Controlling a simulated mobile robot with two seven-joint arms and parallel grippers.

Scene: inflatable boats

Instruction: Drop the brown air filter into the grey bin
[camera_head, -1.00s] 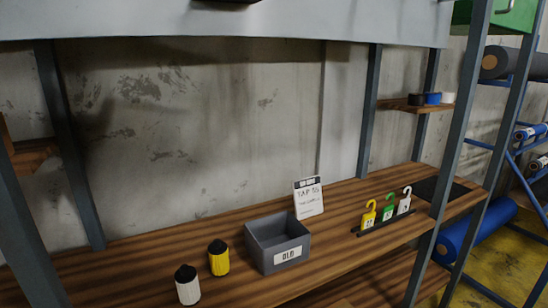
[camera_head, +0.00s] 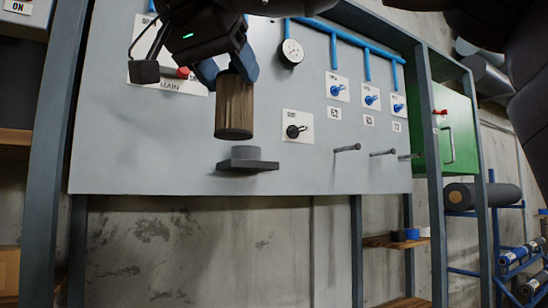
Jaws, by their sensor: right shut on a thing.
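The brown air filter (camera_head: 235,105) is a pleated cylinder with a dark lower end, upright in front of the grey panel. My right gripper (camera_head: 229,74) comes in from the top of the picture, its blue fingers shut on the filter's upper part. The filter's top is hidden by the gripper. The filter hangs above a small dark shelf (camera_head: 248,167) that bears a grey round piece (camera_head: 245,152), apart from it in the picture. The grey bin is outside the present view. My left gripper is not in view.
The grey panel (camera_head: 270,180) carries a gauge (camera_head: 291,53), blue pipes, several knobs and projecting pegs (camera_head: 347,148). A green box (camera_head: 452,135) is at right. A dark arm link of mine covers the upper right corner.

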